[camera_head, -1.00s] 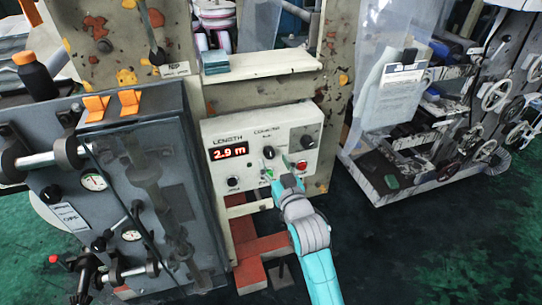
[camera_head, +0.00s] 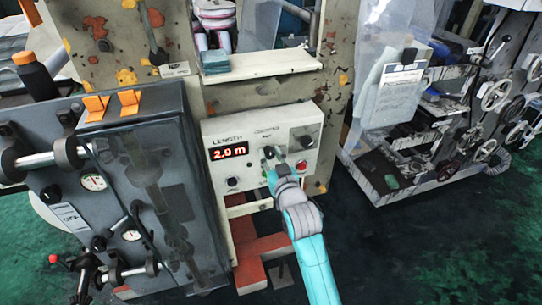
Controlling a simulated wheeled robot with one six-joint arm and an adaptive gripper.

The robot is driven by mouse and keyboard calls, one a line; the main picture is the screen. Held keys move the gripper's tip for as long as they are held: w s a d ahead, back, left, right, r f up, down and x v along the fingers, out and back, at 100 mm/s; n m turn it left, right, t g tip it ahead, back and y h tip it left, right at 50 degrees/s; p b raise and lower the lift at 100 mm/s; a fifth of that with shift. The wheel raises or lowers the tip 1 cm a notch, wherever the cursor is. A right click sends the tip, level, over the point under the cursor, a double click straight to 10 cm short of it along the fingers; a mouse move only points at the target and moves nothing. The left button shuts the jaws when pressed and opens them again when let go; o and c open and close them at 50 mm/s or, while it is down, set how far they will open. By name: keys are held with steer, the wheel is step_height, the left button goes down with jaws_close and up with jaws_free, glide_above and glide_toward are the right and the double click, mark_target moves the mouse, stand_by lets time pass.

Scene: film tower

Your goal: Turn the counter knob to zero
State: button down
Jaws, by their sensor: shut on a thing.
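The counter knob (camera_head: 268,152) is a small black knob below the counter lettering on the cream control panel (camera_head: 217,178). My gripper (camera_head: 271,161) is at the panel, shut on this knob, and its fingers and wrist hide part of the knob. A red-lit length display (camera_head: 229,152) is left of the knob. It shows 2 point something metres; the last digit is blurred and looks like 0 or 9.
A grey cabinet (camera_head: 150,190) with gauges stands at left. The green floor (camera_head: 420,240) at right is clear.

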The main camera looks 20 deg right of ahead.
steer(key=shift+m, duration=0.3)
steer(key=m, duration=0.4)
steer(key=shift+d, duration=0.1)
steer(key=m, duration=0.4)
steer(key=shift+m, duration=0.4)
steer(key=m, duration=0.4)
steer(key=shift+d+f+m, duration=0.1)
steer(key=shift+m, duration=0.2)
steer(key=shift+f+m, duration=0.1)
steer(key=shift+m, duration=1.8)
steer(key=c, duration=0.8)
jaws_free()
